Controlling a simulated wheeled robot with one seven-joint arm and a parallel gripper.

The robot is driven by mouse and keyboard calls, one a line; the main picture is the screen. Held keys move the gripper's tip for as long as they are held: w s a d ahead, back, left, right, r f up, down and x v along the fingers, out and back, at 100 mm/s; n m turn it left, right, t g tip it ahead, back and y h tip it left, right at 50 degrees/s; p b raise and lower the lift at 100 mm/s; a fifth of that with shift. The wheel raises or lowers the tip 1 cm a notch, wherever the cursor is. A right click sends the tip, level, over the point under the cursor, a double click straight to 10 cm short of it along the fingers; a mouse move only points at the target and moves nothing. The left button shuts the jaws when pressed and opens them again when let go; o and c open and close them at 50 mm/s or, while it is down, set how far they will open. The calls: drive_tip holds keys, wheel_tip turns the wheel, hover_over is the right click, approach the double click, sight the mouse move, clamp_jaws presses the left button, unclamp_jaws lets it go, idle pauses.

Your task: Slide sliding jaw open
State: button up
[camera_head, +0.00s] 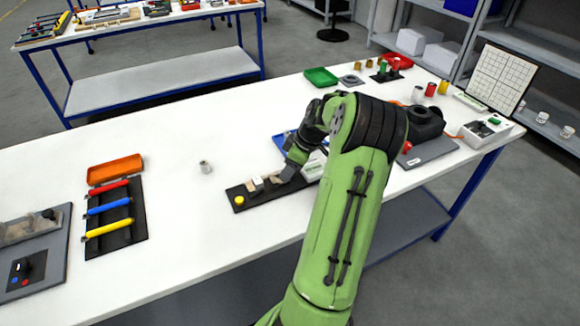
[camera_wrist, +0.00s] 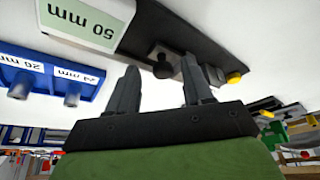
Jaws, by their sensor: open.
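A black vise-like fixture (camera_head: 262,202) lies on the white table, with a yellow button (camera_head: 239,200) at its left end and small light jaw blocks (camera_head: 257,184) on top. In the wrist view its black base (camera_wrist: 205,45) crosses the upper part, with a white block labelled 50 mm (camera_wrist: 88,22) and a dark round knob (camera_wrist: 162,69) on a grey jaw. My gripper (camera_wrist: 160,66) is open, its two fingers apart. The knob appears between the fingertips in that view; I cannot tell whether they touch it. In the head view my gripper (camera_head: 287,172) is over the fixture's right part, partly hiding it.
A blue holder labelled 20 mm and 24 mm (camera_wrist: 50,78) stands close beside the fixture. A small metal cylinder (camera_head: 206,167) stands left of it. A rack of coloured bars (camera_head: 115,218) lies farther left. Table between is clear.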

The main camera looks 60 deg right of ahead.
drive_tip(key=p+v, duration=0.4)
drive_tip(key=v, duration=1.1)
drive_tip(key=shift+r, duration=0.35)
drive_tip(key=shift+s, duration=0.1)
